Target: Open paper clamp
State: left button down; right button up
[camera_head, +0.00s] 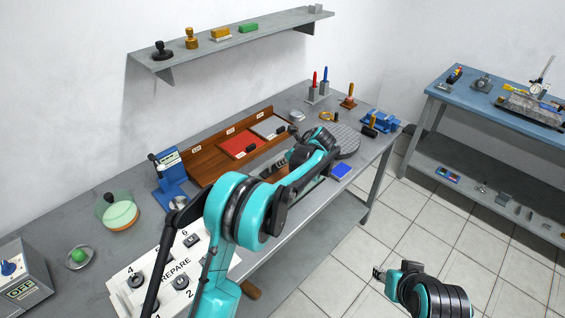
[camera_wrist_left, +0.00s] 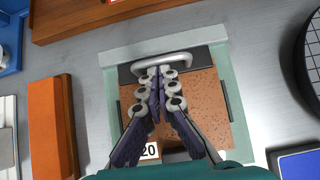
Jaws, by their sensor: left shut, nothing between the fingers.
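In the left wrist view, the paper clamp is a dark bar (camera_wrist_left: 128,72) with a silver loop handle (camera_wrist_left: 162,62). It lies across the far end of a brown abrasive sheet (camera_wrist_left: 205,105) on a pale green plate (camera_wrist_left: 238,115). My left gripper (camera_wrist_left: 158,72) is shut and empty, its fingertips at the handle's near side; I cannot tell whether they touch it. The fingers hide the middle of the sheet. In the head view, my left arm mostly hides this spot. My right gripper (camera_head: 377,273) hangs over the floor; its fingers are too small to read.
An orange-brown block (camera_wrist_left: 50,125) lies left of the plate, a blue block (camera_wrist_left: 300,163) at its lower right, and a round dark disc (camera_head: 345,142) to its right. A wooden rack (camera_head: 205,160) stands behind. A panel (camera_head: 125,285) with knobs sits nearer.

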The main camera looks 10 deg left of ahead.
pick_arm(q)
jog(key=h+p, duration=0.1)
jog(key=p, duration=0.1)
jog(key=w+a+r+g+h+p, duration=0.1)
jog(key=a+r+g+h+p, duration=0.1)
jog(key=p, duration=0.1)
jog(key=shift+w+a+r+h+p, duration=0.2)
jog(key=shift+r+h+p, duration=0.05)
jog(key=shift+h+p, duration=0.15)
jog(key=g+h+p, duration=0.1)
jog(key=w+a+g+h+p, duration=0.1)
jog(key=shift+a+r+h+p, duration=0.25)
jog(key=shift+h+p, duration=0.05)
jog(key=shift+w+a+p, duration=0.5)
jog(key=shift+a, duration=0.15)
jog(key=shift+w+a+f+p, duration=0.3)
jog(key=shift+w+a, duration=0.2)
jog(key=shift+a, duration=0.35)
jog(key=shift+w, duration=0.1)
